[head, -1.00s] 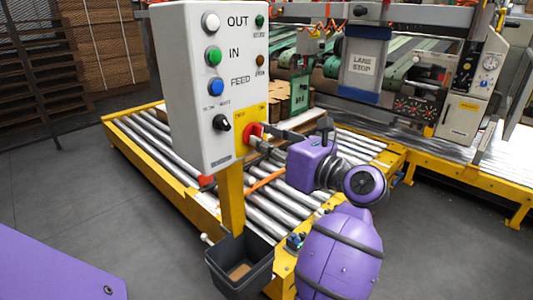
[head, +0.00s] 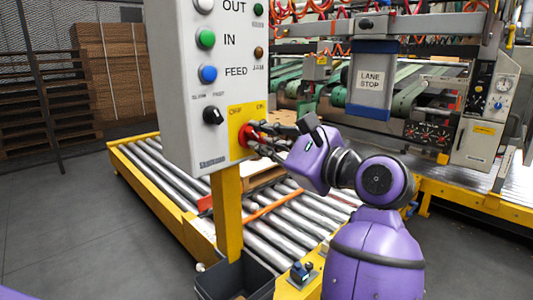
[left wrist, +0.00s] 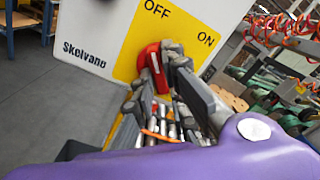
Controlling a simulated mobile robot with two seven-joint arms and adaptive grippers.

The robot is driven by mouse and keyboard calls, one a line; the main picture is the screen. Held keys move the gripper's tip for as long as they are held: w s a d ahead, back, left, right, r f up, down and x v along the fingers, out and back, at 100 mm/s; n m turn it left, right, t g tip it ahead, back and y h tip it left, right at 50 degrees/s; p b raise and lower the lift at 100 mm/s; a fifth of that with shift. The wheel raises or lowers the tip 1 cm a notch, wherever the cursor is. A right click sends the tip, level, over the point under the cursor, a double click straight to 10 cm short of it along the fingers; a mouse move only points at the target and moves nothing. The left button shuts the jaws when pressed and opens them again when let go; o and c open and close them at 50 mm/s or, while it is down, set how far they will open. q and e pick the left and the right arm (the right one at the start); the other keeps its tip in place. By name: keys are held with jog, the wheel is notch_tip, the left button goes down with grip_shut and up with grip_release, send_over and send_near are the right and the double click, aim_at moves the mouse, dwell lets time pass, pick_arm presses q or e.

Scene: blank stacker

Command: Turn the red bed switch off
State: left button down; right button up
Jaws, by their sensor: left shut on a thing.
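The red bed switch (head: 246,134) is a knob on a yellow plate (head: 236,119) marked OFF and ON, low on a white control panel (head: 180,100). In the left wrist view the red knob (left wrist: 152,68) shows a white mark that leans toward the OFF side; its exact setting is hard to judge. My left gripper (head: 254,138) comes to the knob from the right and is shut on it. Its fingers (left wrist: 158,80) partly hide the knob in the wrist view. My right gripper is not in view.
The panel stands on a yellow post (head: 229,215) beside a roller conveyor (head: 168,175). A black dial (head: 212,116) and several coloured buttons share the panel. Open grey floor (head: 75,215) lies at left.

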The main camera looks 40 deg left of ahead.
pick_arm(q)
jog(key=shift+n+b, duration=0.35)
jog(key=shift+n, duration=0.15)
jog(key=c, duration=1.8)
grip_release()
jog(key=shift+o, duration=0.2)
jog(key=shift+d, duration=0.15)
jog(key=d, duration=1.1)
jog(key=shift+s+d, duration=0.4)
jog(key=shift+s, duration=0.05)
